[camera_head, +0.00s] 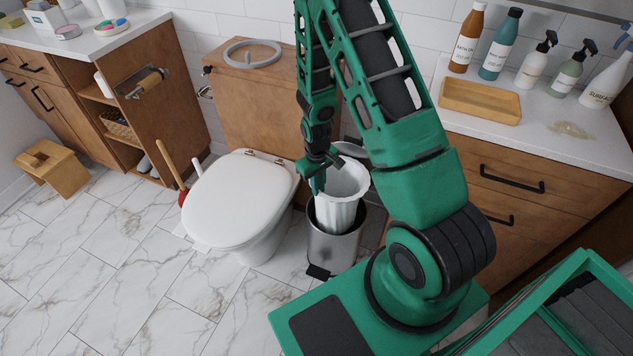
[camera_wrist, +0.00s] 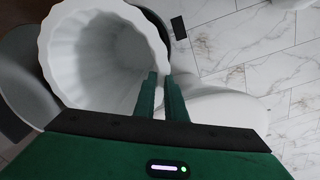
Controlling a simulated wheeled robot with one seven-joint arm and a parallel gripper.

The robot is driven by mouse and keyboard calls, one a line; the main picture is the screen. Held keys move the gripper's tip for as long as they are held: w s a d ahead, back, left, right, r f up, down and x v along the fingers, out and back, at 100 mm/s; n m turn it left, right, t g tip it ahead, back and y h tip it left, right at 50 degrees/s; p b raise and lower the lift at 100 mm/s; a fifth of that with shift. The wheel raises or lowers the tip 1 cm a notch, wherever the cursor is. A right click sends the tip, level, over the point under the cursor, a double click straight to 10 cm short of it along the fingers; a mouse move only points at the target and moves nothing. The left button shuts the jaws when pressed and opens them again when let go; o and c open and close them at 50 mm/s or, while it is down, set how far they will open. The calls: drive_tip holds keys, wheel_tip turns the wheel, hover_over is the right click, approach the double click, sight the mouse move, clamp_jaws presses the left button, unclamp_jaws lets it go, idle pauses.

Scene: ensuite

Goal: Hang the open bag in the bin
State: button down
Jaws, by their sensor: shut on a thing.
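The white open bag (camera_head: 342,189) has a wavy round rim and hangs upright, mouth up. Its lower part is down inside the grey metal bin (camera_head: 333,247), and its rim stands above the bin's rim. My gripper (camera_head: 318,176) is at the left side of the bag's rim in the head view. In the wrist view my gripper (camera_wrist: 160,88) is shut on the edge of the bag (camera_wrist: 100,50), whose hollow inside shows. The bin's lid (camera_head: 352,149) is up behind the bag. The bag's bottom is hidden inside the bin.
The toilet (camera_head: 240,195) stands close left of the bin, with a plunger (camera_head: 182,196) beyond it. A wooden drawer cabinet (camera_head: 520,200) with bottles on top stands at the right. The marble floor (camera_head: 120,270) at the left front is clear.

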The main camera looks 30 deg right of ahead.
drive_tip(key=shift+f, duration=2.3)
drive_tip(key=shift+s+d, duration=0.1)
drive_tip(key=shift+d, duration=0.15)
drive_tip(key=shift+c, duration=0.8)
unclamp_jaws()
drive_tip(key=shift+r, duration=4)
